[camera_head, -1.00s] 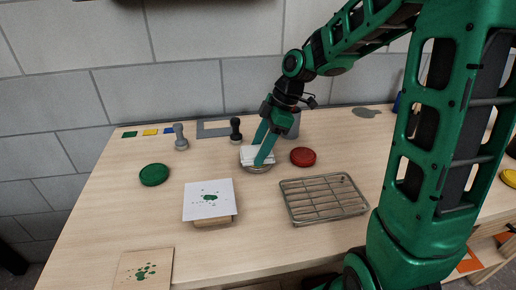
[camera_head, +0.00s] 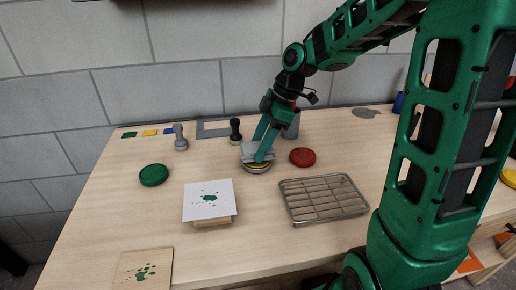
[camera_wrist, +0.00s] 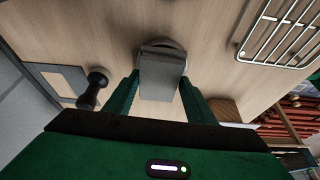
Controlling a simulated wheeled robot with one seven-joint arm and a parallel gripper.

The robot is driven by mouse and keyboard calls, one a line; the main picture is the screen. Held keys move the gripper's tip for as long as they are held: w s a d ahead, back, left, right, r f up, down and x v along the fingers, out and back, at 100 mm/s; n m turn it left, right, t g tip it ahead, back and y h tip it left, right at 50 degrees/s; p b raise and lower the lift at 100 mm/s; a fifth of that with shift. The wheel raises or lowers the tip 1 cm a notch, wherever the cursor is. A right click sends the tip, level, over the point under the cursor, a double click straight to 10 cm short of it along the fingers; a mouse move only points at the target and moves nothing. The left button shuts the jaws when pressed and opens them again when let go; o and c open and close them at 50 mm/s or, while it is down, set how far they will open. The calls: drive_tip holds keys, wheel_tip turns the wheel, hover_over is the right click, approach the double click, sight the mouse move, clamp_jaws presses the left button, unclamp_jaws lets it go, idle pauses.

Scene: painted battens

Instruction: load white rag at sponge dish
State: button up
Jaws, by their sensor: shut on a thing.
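The white rag (camera_head: 256,149), looking grey in shade, is a folded pad between the fingers of my gripper (camera_head: 264,152). My gripper is shut on it. The sponge dish (camera_head: 255,170) is a shallow round dish directly under the rag, with a yellowish sponge showing at its front. In the wrist view the rag (camera_wrist: 161,75) fills the space between the fingers, and my gripper (camera_wrist: 160,88) points down at the dish. The dish's rim (camera_wrist: 165,42) shows just past the rag's far end. I cannot tell whether the rag touches the sponge.
A red lid (camera_head: 302,156) lies right of the dish, and a black-handled stamp (camera_head: 236,129) stands behind it. A wire rack (camera_head: 325,199) lies front right. A white spattered sheet (camera_head: 209,199) on a block is front left. A green lid (camera_head: 154,175) is farther left.

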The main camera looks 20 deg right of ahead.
drive_tip(key=shift+r, duration=2.75)
